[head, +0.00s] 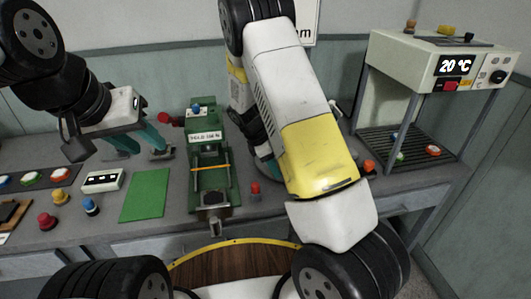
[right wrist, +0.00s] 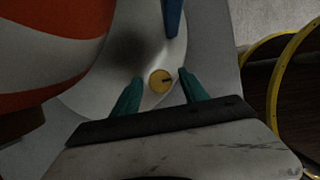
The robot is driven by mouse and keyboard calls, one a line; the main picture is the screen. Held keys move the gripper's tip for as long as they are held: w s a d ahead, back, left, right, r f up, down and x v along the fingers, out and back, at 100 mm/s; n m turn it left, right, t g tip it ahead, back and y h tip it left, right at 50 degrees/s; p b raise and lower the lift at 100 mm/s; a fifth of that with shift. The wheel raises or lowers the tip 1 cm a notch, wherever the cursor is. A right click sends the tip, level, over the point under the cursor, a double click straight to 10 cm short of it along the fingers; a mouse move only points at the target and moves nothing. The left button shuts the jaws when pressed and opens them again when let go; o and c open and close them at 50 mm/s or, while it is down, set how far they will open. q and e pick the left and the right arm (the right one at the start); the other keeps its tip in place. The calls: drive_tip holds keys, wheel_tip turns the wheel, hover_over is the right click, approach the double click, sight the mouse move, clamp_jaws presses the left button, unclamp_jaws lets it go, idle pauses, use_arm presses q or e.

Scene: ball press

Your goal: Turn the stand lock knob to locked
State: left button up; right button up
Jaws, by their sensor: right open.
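In the right wrist view a small round yellow knob (right wrist: 160,81) with a dark mark sits on a pale grey rounded surface. My right gripper (right wrist: 160,84) is open, its two green fingertips on either side of the knob. A gap shows on both sides, and I cannot tell how far the tips are from it in depth. In the head view my right arm hides the right gripper and the knob. My left gripper (head: 140,143) is open and empty above the back left of the bench.
In the right wrist view an orange-and-white striped body (right wrist: 45,50) is close on the left, and a blue post (right wrist: 172,18) stands above the knob. The head view shows a green press (head: 208,180), a green mat (head: 146,194) and a white oven-like unit (head: 405,70) on the bench.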

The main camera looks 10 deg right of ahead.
clamp_jaws()
drive_tip(key=shift+m+g, duration=0.3)
drive_tip(key=shift+m, duration=0.4)
unclamp_jaws()
drive_tip(key=v, duration=0.7)
drive_tip(key=shift+r, duration=0.4)
drive_tip(key=shift+a, duration=0.15)
